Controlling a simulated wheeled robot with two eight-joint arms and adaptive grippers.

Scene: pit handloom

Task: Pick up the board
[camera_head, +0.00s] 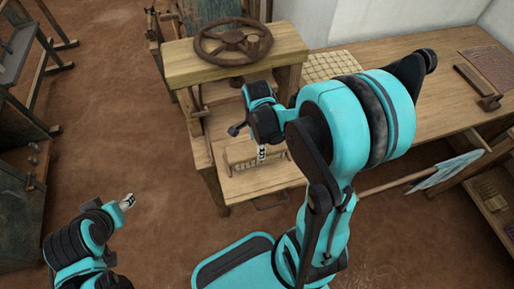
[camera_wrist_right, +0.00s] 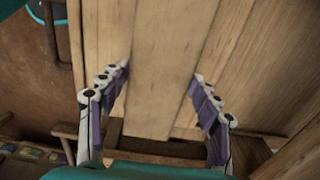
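In the right wrist view, a pale, flat wooden board (camera_wrist_right: 165,60) runs down the middle, over or against other planks. My right gripper (camera_wrist_right: 161,72) is open, with one finger on each side of this board. I cannot tell whether the fingertips touch it. In the head view, my right gripper (camera_head: 262,153) is low over the wooden workbench's lower shelf, beside a small slatted wooden piece (camera_head: 238,155). My own arm hides much of that spot. My left gripper (camera_head: 127,201) is at lower left, away from the bench; its fingers are too small to read.
A wooden frame with a dark wheel (camera_head: 233,41) stands behind the right gripper. A long wooden table (camera_head: 445,95) extends right, holding a grid-like tray (camera_head: 330,66) and a wooden tool (camera_head: 478,88). A pole with pale blue cloth (camera_head: 450,170) juts out below. Brown floor is open at left.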

